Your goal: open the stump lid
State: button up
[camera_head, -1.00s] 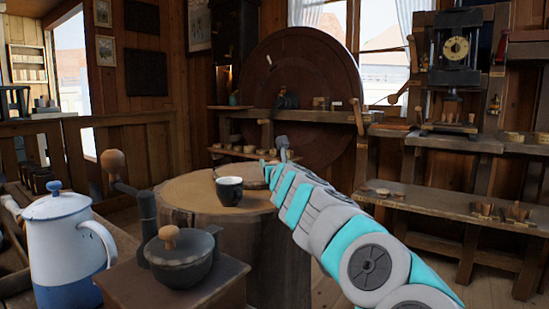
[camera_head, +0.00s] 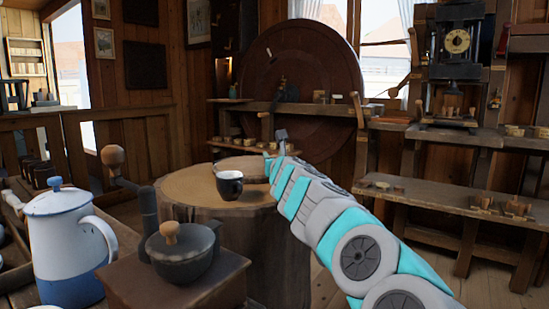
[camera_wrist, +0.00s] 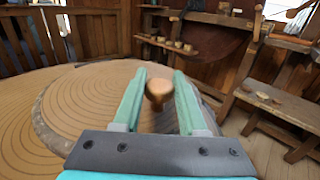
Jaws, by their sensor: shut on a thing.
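The stump (camera_head: 180,188) stands in the middle of the head view, with a ringed wooden top. Its round lid (camera_head: 238,170) shows at the top's back right, partly hidden by the cup and my arm. In the wrist view the lid (camera_wrist: 85,100) is a ringed disc with a pale rough edge, beside the wider ringed stump top (camera_wrist: 22,110). A rounded wooden knob (camera_wrist: 158,92) sits between my fingers. My gripper (camera_wrist: 158,88) is shut on this knob; it also shows small in the head view (camera_head: 275,153). I cannot tell how far the lid is raised.
A dark cup (camera_head: 229,187) stands on the stump in front of the lid. A coffee grinder (camera_head: 180,255) and a white-blue pot (camera_head: 65,240) stand at the near left. A low bench (camera_head: 440,195) is at the right, with floor free before it.

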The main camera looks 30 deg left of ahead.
grip_shut()
dwell(0.8)
